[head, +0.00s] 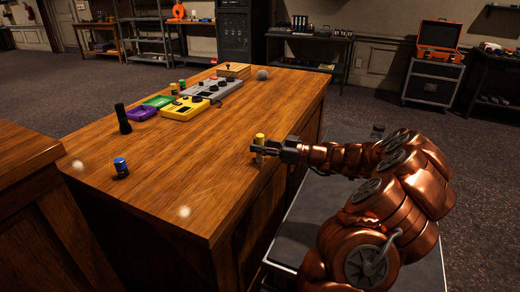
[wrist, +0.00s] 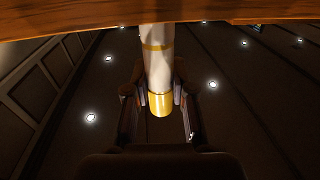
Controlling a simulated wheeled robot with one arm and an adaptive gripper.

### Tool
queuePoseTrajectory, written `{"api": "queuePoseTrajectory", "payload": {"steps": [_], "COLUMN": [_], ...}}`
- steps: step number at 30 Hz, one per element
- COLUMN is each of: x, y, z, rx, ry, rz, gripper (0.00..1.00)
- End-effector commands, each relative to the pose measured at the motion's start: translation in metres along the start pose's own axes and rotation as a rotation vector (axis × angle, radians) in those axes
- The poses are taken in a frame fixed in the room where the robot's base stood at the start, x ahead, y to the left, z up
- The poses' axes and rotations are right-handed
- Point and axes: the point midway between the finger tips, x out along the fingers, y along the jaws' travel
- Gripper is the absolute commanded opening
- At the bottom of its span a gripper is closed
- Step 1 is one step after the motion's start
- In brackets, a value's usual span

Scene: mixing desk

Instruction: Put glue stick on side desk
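The glue stick (head: 260,138), white with yellow bands, is upright over the near right part of the wooden desk. My gripper (head: 256,150) reaches in from the right at its height, with a finger crossing in front of its middle. In the wrist view, the glue stick (wrist: 158,70) lies between the two fingers (wrist: 160,100), which look closed against its sides. Its yellow end points down in that picture, and its other end meets the wood at the top. I cannot tell whether it rests on the wood or is just clear of it.
The wooden desk (head: 190,180) holds a blue-topped jar (head: 121,167), a black flashlight (head: 122,118), a yellow device (head: 185,108), a grey device (head: 212,89) and a grey ball (head: 262,75). Another wooden desk (head: 25,165) stands at left. The desk's near middle is clear.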

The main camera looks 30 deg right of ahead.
Motion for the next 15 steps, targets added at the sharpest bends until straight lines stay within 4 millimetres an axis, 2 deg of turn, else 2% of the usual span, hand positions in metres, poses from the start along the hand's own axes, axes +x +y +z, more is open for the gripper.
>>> {"api": "queuePoseTrajectory", "payload": {"steps": [1, 5, 15], "x": [0.0000, 0.0000, 0.0000], "y": [0.0000, -0.0001, 0.0000], "z": [0.0001, 0.0001, -0.0014], "rx": [0.000, 0.000, -0.001], "ry": [0.000, 0.000, 0.000], "rz": [0.000, 0.000, 0.000], "gripper": [0.13, 0.00, 0.00]}}
